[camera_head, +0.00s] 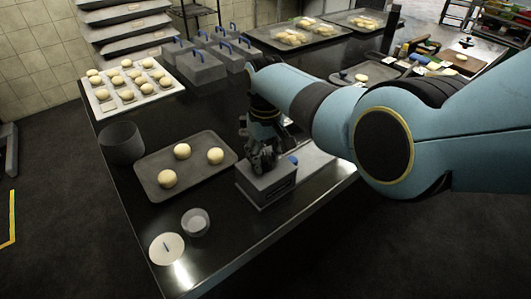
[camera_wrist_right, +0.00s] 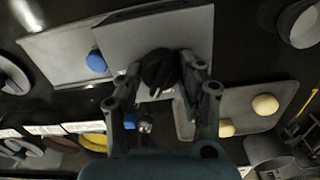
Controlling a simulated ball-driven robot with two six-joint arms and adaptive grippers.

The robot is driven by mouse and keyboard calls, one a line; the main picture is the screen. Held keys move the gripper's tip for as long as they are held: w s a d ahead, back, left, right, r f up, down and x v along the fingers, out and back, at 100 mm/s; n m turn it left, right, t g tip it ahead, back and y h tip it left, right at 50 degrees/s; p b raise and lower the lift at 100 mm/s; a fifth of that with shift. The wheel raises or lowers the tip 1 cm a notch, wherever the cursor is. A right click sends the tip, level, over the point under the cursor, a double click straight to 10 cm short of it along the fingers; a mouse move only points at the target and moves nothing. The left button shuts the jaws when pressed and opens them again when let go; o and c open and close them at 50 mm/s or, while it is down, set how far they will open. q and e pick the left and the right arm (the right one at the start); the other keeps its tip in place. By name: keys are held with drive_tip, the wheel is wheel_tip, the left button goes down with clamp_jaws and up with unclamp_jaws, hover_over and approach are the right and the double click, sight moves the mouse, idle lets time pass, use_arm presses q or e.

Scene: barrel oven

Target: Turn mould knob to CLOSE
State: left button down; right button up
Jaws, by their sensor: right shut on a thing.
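The mould (camera_head: 268,188) is a grey metal box near the front right of the dark table. A dark round knob (camera_wrist_right: 158,68) sits on it, with a small pale pointer mark beside it in the right wrist view. My right gripper (camera_head: 262,160) comes down onto the mould from above, and its two fingers are shut around the knob. The fingers mostly hide the knob in the head view. A blue round part (camera_wrist_right: 96,61) shows at the mould's edge, and also in the head view (camera_head: 293,160). I cannot read any CLOSE label. My left gripper is not in view.
A dark tray (camera_head: 158,193) with three dough balls lies left of the mould. A grey bowl (camera_head: 121,142), a small cup (camera_head: 195,222) and a white disc (camera_head: 167,248) stand near the table's left and front edges. Grey boxes with blue handles (camera_head: 193,68) stand behind.

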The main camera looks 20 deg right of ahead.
sight(266, 156)
drive_tip(key=m+p, duration=0.1)
drive_tip(key=m, duration=0.4)
drive_tip(key=shift+m, duration=0.3)
drive_tip(key=m, duration=0.6)
drive_tip(key=shift+p, duration=0.3)
drive_tip(key=o, duration=1.2)
drive_tip(key=shift+r, duration=0.1)
wheel_tip(266, 156, up, 12)
drive_tip(key=shift+f, duration=0.2)
